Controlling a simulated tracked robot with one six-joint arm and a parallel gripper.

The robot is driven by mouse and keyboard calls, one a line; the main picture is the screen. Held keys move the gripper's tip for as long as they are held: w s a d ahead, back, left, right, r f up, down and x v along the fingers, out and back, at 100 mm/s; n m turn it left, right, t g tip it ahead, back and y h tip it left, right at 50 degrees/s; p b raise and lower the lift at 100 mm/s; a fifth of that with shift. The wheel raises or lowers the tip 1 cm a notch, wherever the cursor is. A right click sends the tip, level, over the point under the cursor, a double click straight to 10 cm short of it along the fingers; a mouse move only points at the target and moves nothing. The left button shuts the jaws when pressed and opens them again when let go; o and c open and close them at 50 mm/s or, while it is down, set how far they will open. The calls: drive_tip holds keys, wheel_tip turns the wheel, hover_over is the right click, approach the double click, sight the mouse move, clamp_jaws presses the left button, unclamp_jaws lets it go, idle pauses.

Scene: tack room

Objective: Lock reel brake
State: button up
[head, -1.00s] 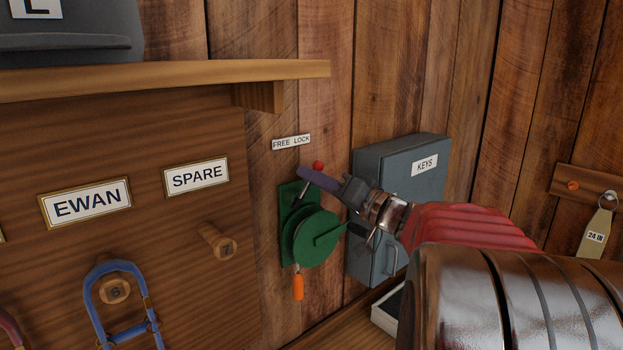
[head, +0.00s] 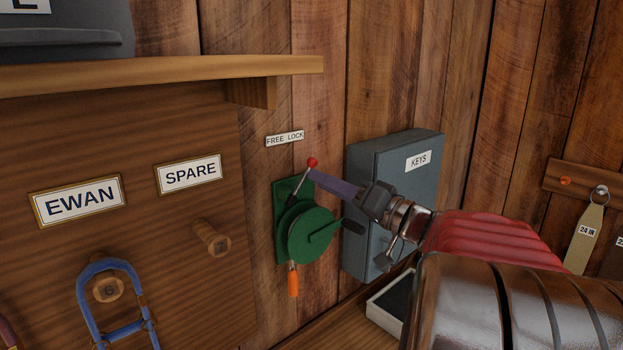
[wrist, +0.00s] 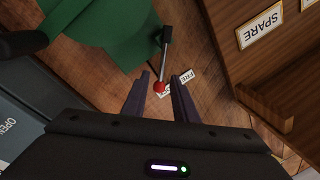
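My gripper (head: 316,176) is just right of the lever, close below the knob. In the wrist view my gripper (wrist: 162,80) has its two fingers apart, and the red knob (wrist: 159,87) appears between their tips. I cannot tell whether a finger touches the lever.
A grey KEYS cabinet (head: 391,205) stands right of the reel, close behind my wrist. A wooden shelf (head: 160,76) juts out at upper left. A peg (head: 212,238) sticks out left of the reel. A pale tray (head: 381,319) lies below the cabinet.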

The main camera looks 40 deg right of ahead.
drive_tip(key=v, duration=0.8)
drive_tip(key=shift+f, duration=0.1)
idle(0.4)
